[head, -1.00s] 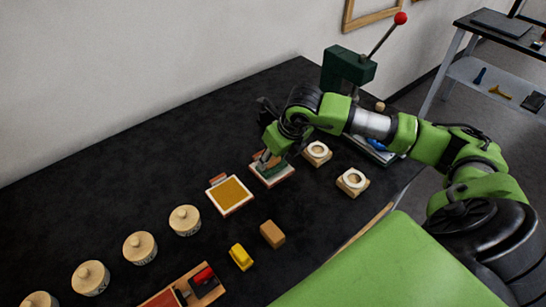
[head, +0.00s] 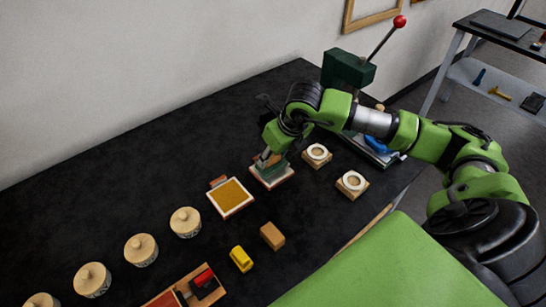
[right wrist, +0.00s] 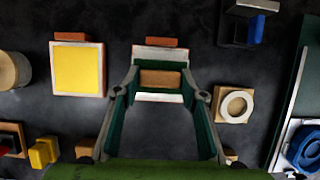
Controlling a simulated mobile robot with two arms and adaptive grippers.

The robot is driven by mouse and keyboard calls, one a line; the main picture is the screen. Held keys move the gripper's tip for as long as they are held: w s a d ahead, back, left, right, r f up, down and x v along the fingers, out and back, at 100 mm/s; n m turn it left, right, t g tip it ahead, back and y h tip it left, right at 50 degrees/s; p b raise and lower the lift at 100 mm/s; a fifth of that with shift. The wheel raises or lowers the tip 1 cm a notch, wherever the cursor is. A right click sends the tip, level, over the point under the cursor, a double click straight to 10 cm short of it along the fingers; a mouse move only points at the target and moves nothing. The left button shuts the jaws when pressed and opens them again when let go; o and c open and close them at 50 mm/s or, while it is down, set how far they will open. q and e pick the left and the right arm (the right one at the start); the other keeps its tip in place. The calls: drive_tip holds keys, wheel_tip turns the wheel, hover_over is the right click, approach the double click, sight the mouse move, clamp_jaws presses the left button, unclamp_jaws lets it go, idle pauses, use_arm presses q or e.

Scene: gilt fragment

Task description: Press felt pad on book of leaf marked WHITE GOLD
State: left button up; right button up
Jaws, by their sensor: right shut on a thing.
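My right gripper (head: 268,160) is over a small square book of leaf (head: 285,181) with a pale border and a reddish-brown tab at its back. In the right wrist view, my right gripper (right wrist: 161,82) is shut on a wooden-topped block (right wrist: 160,78), seemingly the felt pad's handle. The pad's underside is hidden, so I cannot tell whether it touches the leaf. The book's silvery-white front strip (right wrist: 158,98) shows below the block. No marking on it is readable. A second book with gold-yellow leaf (head: 231,194) lies to its left. My left gripper is not in view.
Two wooden blocks with white rings (head: 317,153) (head: 352,183) stand to the right. A green press with a red-knobbed lever (head: 348,68) is behind. Several round lidded wooden pots (head: 141,250), a yellow object (head: 241,258) and a wooden block (head: 272,236) lie to the left and front.

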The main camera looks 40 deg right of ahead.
sight(273, 157)
drive_tip(key=shift+r+p, duration=1.05)
drive_tip(key=shift+r, duration=1.55)
